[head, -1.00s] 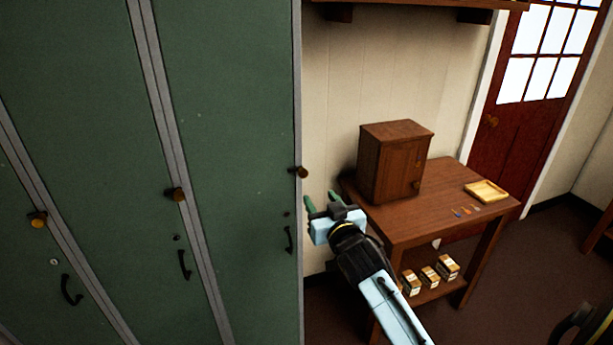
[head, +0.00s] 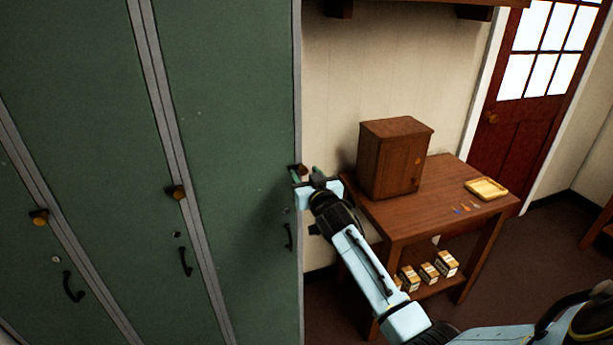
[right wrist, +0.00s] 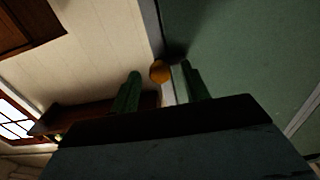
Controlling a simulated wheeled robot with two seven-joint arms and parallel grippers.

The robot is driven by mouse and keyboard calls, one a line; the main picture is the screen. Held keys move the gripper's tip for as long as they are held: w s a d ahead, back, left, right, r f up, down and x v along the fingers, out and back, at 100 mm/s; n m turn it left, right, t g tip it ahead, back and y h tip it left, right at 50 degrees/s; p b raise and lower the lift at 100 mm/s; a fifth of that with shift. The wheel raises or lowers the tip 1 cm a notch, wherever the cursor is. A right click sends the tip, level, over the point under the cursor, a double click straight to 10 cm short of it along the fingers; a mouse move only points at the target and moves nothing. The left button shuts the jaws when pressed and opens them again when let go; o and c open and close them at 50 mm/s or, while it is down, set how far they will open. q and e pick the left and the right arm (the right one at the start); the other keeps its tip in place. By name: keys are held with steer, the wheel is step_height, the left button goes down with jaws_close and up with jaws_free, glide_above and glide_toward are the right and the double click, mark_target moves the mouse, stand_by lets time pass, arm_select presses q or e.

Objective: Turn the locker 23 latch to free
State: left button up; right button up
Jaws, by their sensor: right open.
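Green locker doors (head: 225,120) fill the left of the head view, with round brown-and-brass latches on their grey frame strips. The rightmost latch (head: 298,167) sits at the edge near the wall, partly hidden by my right gripper (head: 306,175). In the right wrist view its round orange-brown end (right wrist: 160,71) shows between the tips of the open green fingers (right wrist: 160,82), with space beside the left finger. I cannot tell whether anything touches. Other latches are at the middle strip (head: 176,192) and left strip (head: 39,216). No locker number is readable. My left gripper is not in view.
A wooden table (head: 440,205) stands right of the lockers, bearing a small wooden cabinet (head: 392,160) and a yellow tray (head: 486,188). Several small boxes (head: 429,273) lie on its lower shelf. Black handles (head: 186,262) stick out from the doors.

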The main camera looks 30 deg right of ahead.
steer(key=c, duration=1)
steer(key=n, duration=0.8)
steer(key=shift+p, duration=0.35)
steer(key=n, duration=0.9)
steer(key=shift+n, duration=0.3)
